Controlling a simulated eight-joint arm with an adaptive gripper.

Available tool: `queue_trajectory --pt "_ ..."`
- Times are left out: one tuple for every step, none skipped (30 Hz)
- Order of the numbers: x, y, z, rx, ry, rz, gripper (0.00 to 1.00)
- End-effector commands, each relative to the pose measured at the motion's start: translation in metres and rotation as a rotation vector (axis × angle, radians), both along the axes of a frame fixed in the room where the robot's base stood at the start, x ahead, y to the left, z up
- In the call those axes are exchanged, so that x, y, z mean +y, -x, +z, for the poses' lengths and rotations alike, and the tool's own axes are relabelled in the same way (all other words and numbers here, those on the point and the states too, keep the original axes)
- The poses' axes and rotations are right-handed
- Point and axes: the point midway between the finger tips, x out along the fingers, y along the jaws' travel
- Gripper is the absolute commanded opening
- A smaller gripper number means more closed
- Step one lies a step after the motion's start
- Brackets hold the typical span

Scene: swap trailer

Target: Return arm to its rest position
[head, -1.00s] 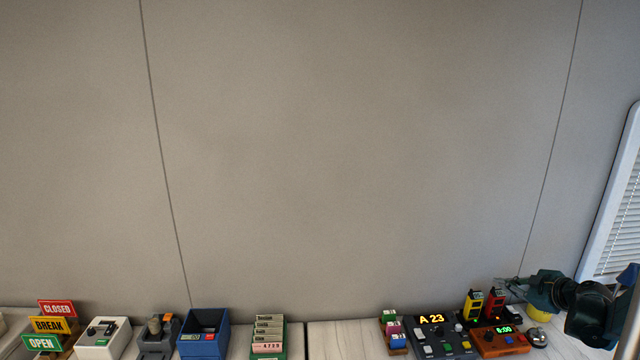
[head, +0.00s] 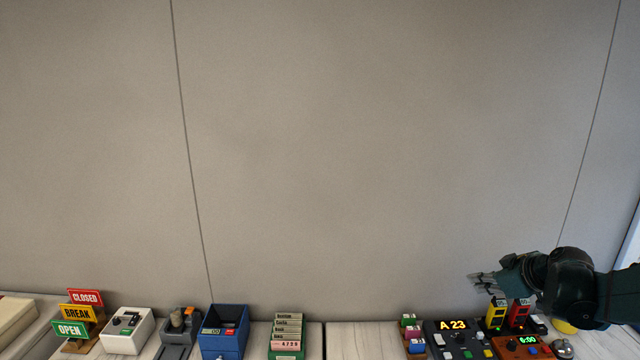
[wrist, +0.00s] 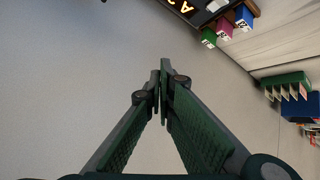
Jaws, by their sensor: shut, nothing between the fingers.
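My gripper (head: 482,281) is at the right of the head view, with its fingers pointing left, in front of the wall and above the right part of the counter. In the wrist view my gripper (wrist: 160,90) shows two green fingers whose tips meet, with nothing between them. My dark arm comes in from the right edge of the head view and hides part of the counter's right end.
A display console (head: 455,338) reading A 23, yellow (head: 496,314) and red (head: 519,314) holders and an orange timer box (head: 521,347) stand below my gripper. A card rack (head: 287,332), a blue box (head: 226,330) and signs (head: 77,312) stand further left. The wall area above is clear.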

Motion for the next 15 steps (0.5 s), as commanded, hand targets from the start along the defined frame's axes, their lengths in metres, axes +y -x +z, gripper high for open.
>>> queue_trajectory --pt "0.013 0.007 0.004 0.012 -0.008 -0.006 0.0" --pt "0.019 0.01 0.006 0.019 -0.012 -0.012 0.0" --pt "0.028 0.015 0.009 0.029 -0.019 -0.021 0.0" --pt "0.034 0.018 0.011 0.036 -0.025 -0.028 0.0" --pt "0.039 0.022 0.012 0.043 -0.029 -0.034 0.0" --pt "0.047 0.028 0.014 0.052 -0.035 -0.044 0.0" --pt "0.053 0.032 0.016 0.06 -0.041 -0.051 0.0" --pt "0.059 0.036 0.018 0.067 -0.043 -0.056 0.0" --pt "0.066 0.041 0.02 0.074 -0.05 -0.066 0.0" --pt "0.071 0.045 0.021 0.082 -0.055 -0.074 0.0" --pt "0.077 0.049 0.022 0.088 -0.058 -0.081 0.0" --pt "0.084 0.055 0.024 0.096 -0.064 -0.09 0.0" --pt "0.089 0.06 0.026 0.103 -0.068 -0.098 0.0" --pt "0.094 0.064 0.027 0.108 -0.072 -0.105 0.0" --pt "0.101 0.07 0.028 0.116 -0.078 -0.114 0.0"
